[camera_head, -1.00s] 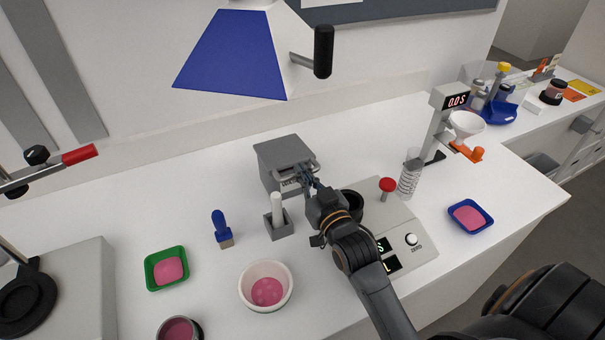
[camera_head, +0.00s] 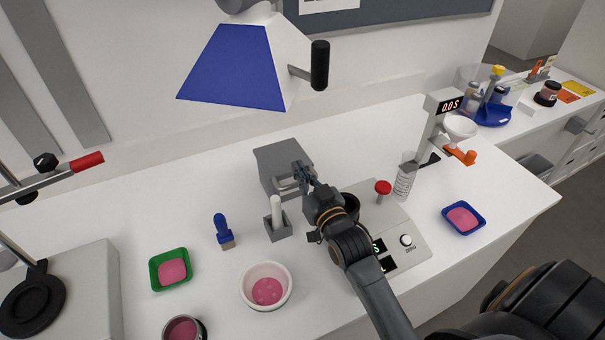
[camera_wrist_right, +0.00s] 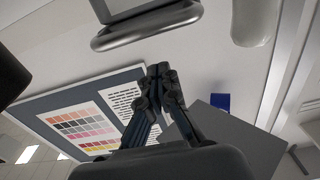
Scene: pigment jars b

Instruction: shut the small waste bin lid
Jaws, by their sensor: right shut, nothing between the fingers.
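A grey box with a flat top (camera_head: 278,155) stands at the back of the bench and appears to be the small waste bin. A metal bar (camera_head: 287,184) shows low on its front. I cannot tell whether its lid is fully shut. My right gripper (camera_head: 300,169) is shut and empty at the box's front right edge and hides part of the front. In the right wrist view the shut fingertips (camera_wrist_right: 160,72) are just below a rounded metal bar (camera_wrist_right: 148,26), with a visible gap. My left gripper is not in view.
A white rod in a grey holder (camera_head: 279,231) stands close in front of the box. A blue-handled brush (camera_head: 222,228), a green tray (camera_head: 157,281) and a white bowl (camera_head: 246,297) are nearer. A scale (camera_head: 413,258) is on the right. A blue-fronted hood (camera_head: 232,65) hangs above.

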